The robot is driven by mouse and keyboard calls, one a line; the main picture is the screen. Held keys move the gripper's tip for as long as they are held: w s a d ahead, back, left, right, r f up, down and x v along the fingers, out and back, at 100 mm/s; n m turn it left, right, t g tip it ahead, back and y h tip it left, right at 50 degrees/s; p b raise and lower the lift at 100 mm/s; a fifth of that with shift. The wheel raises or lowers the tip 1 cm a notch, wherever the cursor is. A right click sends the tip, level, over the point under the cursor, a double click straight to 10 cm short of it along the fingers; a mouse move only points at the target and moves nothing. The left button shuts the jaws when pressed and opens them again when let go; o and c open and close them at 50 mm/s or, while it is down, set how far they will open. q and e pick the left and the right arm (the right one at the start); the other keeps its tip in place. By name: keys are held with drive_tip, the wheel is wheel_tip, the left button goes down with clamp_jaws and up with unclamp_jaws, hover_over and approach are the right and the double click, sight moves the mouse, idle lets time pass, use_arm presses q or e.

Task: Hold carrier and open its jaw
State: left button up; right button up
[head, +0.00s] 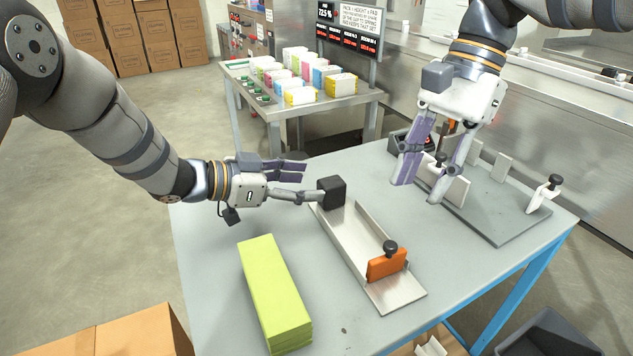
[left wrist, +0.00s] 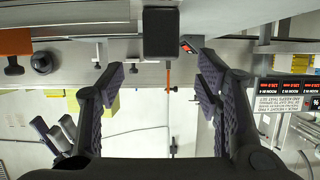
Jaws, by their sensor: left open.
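The carrier is a long metal channel (head: 362,240) on the table, with a black block (head: 331,187) at its far end and an orange jaw (head: 386,264) with a black knob at its near end. My left gripper (head: 309,182) is open beside the block, on its left. In the left wrist view the block (left wrist: 160,32) lies ahead of the spread fingertips (left wrist: 160,75), and the orange jaw (left wrist: 14,42) shows at upper left. My right gripper (head: 417,191) is open and empty, above the table right of the channel.
A lime-green stack (head: 273,291) lies left of the channel. A table with coloured boxes (head: 340,84) and a screen stands behind. Cardboard boxes (head: 145,335) sit at lower left.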

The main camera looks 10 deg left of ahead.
sight(324, 183)
use_arm(q)
drive_tip(key=x, duration=0.6)
drive_tip(key=shift+w+d, duration=0.1)
drive_tip(key=shift+w, duration=0.05)
drive_tip(key=shift+c, duration=0.6)
